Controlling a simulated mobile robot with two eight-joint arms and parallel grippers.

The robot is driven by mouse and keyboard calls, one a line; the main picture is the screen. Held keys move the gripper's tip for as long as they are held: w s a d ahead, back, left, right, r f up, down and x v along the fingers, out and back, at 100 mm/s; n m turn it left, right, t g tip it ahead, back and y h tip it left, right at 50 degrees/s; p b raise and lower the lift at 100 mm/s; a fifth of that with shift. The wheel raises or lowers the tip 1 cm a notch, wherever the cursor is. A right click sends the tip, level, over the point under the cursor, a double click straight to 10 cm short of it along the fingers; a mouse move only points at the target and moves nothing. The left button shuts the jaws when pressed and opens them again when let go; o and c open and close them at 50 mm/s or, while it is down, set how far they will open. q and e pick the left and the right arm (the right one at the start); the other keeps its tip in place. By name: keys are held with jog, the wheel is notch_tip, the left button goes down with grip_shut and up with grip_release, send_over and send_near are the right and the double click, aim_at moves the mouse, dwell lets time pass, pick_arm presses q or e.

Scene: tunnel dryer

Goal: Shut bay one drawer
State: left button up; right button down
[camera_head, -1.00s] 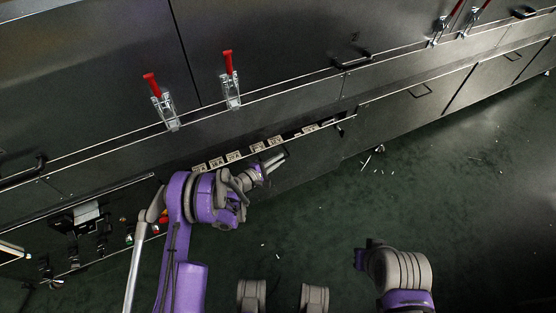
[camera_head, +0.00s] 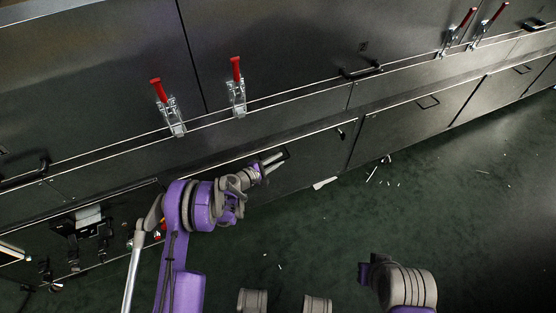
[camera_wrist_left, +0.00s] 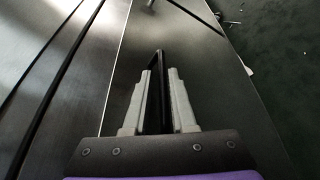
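The bay one drawer appears to be the dark one whose front (camera_head: 312,168) is under my left gripper (camera_head: 272,162). The front looks flush, or nearly flush, with the cabinet, and no drawer inside shows. In the left wrist view the drawer front (camera_wrist_left: 215,75) fills the middle. My left gripper (camera_wrist_left: 160,95) has its two grey fingers on both sides of a black bar handle (camera_wrist_left: 158,68), close against it.
Two red-handled clamps (camera_head: 165,105) (camera_head: 237,85) stand on the cabinet above. To the right is another closed front (camera_head: 415,120). White scraps (camera_head: 325,183) lie on the green floor, which is mostly clear.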

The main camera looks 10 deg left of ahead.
pick_arm(q)
jog(key=p+v, duration=0.1)
jog(key=v, duration=0.9)
jog(key=shift+s, duration=0.2)
jog(key=shift+a, duration=0.1)
